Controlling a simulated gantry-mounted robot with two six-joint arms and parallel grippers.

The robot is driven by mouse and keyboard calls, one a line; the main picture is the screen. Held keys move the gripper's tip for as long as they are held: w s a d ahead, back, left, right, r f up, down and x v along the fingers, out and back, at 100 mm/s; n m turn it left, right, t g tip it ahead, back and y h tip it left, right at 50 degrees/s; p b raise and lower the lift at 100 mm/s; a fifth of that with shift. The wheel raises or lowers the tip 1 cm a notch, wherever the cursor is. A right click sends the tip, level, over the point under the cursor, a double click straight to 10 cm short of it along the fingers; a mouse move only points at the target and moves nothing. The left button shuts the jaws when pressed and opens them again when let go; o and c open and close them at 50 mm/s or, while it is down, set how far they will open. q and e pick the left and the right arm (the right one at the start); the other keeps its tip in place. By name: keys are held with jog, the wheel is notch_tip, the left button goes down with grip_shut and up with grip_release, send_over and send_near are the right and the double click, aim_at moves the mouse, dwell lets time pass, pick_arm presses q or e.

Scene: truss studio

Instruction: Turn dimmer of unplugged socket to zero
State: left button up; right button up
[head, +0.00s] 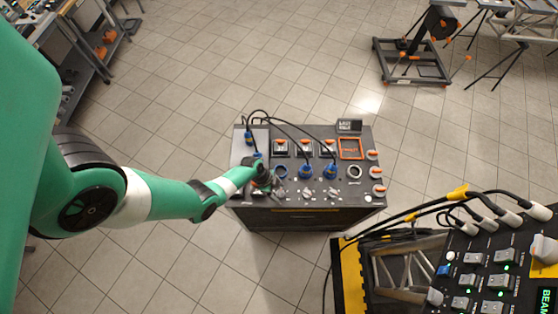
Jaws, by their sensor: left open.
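A dark control console (300,212) stands in the middle of the head view. Blue plugs sit in two sockets, the middle one (305,172) and the one to its right (330,172). The blue-rimmed socket (281,172) left of them looks empty. A row of pale dimmer knobs runs in front, with one knob (307,194) below the middle plug and another (333,193) to its right. My left gripper (266,187) is open, low over the console's front left, beside the empty socket. It hides the controls beneath it; contact with a knob cannot be told. My right gripper is out of view.
Black cables arch over the console's back left from a blue plug (249,138) on a grey plate. Orange-and-white controls (377,172) line the right edge. A second control desk (490,270) with thick cables fills the lower right. Tiled floor (230,60) behind is open.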

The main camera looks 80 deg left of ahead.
pick_arm(q)
jog(key=shift+w+d+f, duration=0.1)
jog(key=shift+w+f, duration=0.1)
jog(key=shift+f, duration=0.3)
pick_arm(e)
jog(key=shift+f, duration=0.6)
pick_arm(q)
grip_shut()
